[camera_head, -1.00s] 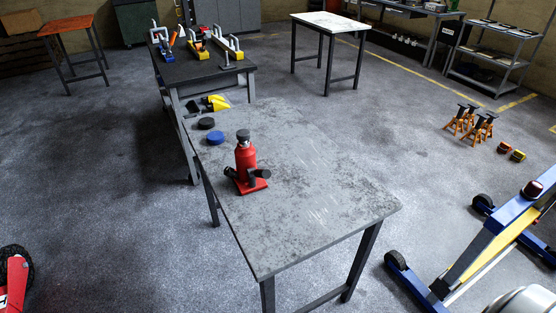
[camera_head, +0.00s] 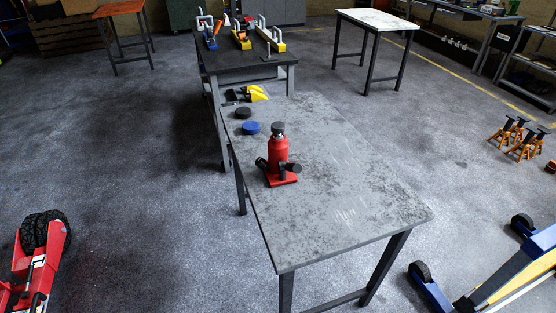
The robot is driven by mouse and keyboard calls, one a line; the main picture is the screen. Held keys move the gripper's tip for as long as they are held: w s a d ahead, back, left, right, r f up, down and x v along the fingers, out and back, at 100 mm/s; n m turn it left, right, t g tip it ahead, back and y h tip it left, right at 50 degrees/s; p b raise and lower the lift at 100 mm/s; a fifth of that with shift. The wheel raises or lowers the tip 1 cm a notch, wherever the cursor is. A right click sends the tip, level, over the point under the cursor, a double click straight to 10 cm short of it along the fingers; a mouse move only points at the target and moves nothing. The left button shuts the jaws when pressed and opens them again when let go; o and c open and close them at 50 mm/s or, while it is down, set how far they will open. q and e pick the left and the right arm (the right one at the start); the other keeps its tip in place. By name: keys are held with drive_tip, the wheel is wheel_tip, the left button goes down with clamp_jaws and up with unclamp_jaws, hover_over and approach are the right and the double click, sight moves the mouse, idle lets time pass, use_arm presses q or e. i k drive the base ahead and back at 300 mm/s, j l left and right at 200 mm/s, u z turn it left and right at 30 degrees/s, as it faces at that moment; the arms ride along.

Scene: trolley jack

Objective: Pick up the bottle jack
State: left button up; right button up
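The bottle jack (camera_head: 278,152) is red with a black cap and black fittings low on its body. It stands upright on its red base on the grey worn metal table (camera_head: 345,195), near the table's left edge. Neither of my grippers is in view, and nothing touches the jack.
A blue puck (camera_head: 250,128) and a black puck (camera_head: 243,113) lie behind the jack. A dark workbench (camera_head: 230,60) with tools stands beyond. A red wheeled machine (camera_head: 40,262) is at lower left, a blue-yellow trolley jack (camera_head: 500,280) at lower right. Orange jack stands (camera_head: 520,138) stand right.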

sight(277, 151)
drive_tip(key=z, duration=0.45)
drive_tip(key=i+j+z, duration=0.15)
drive_tip(key=j+z, duration=0.3)
drive_tip(key=i+j+z, duration=0.1)
drive_tip(key=j+z, duration=1.15)
drive_tip(key=j, duration=0.45)
drive_tip(key=k+j+z, duration=0.1)
drive_tip(key=j, duration=0.3)
drive_tip(key=k+j, duration=0.15)
drive_tip(key=j, duration=0.3)
drive_tip(key=k+j, duration=0.1)
drive_tip(key=j, duration=0.35)
drive_tip(key=j+z, duration=0.1)
drive_tip(key=j, duration=0.35)
drive_tip(key=k, duration=0.05)
